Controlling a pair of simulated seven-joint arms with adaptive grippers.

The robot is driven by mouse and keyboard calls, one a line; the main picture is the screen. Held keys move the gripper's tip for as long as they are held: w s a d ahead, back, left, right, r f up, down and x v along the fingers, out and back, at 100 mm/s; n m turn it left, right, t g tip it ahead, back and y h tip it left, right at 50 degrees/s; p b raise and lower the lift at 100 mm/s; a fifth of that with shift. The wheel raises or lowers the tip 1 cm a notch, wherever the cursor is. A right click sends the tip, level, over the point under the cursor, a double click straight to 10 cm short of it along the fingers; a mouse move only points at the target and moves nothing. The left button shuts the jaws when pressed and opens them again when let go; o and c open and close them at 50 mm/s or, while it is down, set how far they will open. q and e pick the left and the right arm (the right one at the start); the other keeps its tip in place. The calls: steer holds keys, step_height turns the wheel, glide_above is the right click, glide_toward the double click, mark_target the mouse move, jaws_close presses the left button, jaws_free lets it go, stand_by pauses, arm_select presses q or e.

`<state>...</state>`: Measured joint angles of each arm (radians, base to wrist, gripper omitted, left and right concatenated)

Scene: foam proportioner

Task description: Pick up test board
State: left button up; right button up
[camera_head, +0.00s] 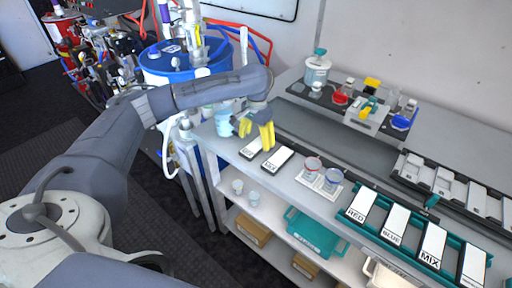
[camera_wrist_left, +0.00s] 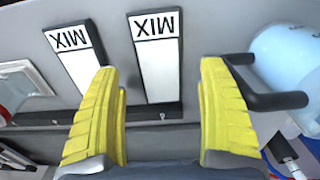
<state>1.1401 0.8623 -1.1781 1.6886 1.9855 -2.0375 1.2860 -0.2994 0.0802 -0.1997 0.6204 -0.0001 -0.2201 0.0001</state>
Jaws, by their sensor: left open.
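Two black boards with white MIX labels lie side by side on the workbench. In the wrist view, one board (camera_wrist_left: 155,75) lies between the fingers of my left gripper (camera_wrist_left: 160,72) as seen, and the other board (camera_wrist_left: 75,50) is to its left. In the head view, my open left gripper (camera_head: 258,138) is over the near board pair, with the left board (camera_head: 251,151) partly behind its fingers and the right board (camera_head: 277,160) clear. The fingers look empty; I cannot tell whether they touch the board. My right gripper is not in view.
A light-blue jug with a black handle (camera_wrist_left: 285,75) stands close to the right finger. Red and blue cups (camera_head: 312,166) sit on a white holder to the right. A teal rack (camera_head: 385,240) holds labelled boards.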

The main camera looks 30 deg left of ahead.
mark_target(256, 147)
arm_select(q)
steer(key=shift+f, duration=1.45)
steer(key=c, duration=1.3)
steer(key=shift+o, duration=0.2)
steer(key=shift+r, duration=0.15)
